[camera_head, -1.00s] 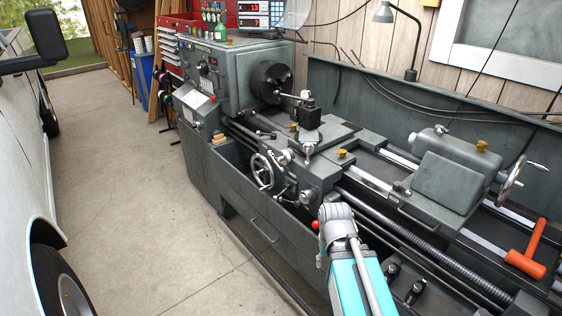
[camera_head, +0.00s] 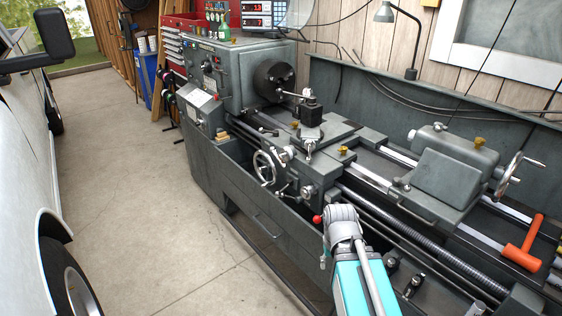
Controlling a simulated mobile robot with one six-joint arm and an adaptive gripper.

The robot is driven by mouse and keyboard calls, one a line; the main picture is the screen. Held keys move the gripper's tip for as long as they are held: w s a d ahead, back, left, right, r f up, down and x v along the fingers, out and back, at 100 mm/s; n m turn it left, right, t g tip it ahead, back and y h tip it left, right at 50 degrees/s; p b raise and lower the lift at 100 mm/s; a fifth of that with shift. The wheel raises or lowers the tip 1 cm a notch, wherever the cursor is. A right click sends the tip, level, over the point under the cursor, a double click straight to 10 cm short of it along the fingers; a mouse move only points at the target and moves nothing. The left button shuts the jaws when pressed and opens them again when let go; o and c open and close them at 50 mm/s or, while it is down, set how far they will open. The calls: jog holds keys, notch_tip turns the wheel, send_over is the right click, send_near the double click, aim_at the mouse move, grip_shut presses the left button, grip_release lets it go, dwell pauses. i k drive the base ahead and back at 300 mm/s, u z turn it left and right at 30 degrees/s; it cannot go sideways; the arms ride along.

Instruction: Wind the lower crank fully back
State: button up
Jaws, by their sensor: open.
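A spoked handwheel (camera_head: 265,167) is on the front of the lathe carriage, left of centre. A smaller silver crank (camera_head: 287,154) sits just above and to its right. A small knob or handle (camera_head: 307,193) and a red ball knob (camera_head: 317,219) are lower on the carriage front. I cannot tell for sure which is the lower crank. My teal and grey arm reaches up from the bottom edge, right of these controls, and its grey joint stands close to the red knob in the picture. My gripper does not show; I see no contact with any crank.
The grey lathe bed (camera_head: 440,240) runs across the right side. The tailstock (camera_head: 455,175) carries its own handwheel (camera_head: 510,175). An orange hammer (camera_head: 523,246) lies on the bed. A vehicle (camera_head: 25,180) stands at left, with clear concrete floor (camera_head: 150,220) between.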

aim_at(286, 153)
jog(key=k, duration=1.2)
jog(key=u, duration=0.45)
jog(key=i, duration=2.1)
jog(key=z, duration=0.45)
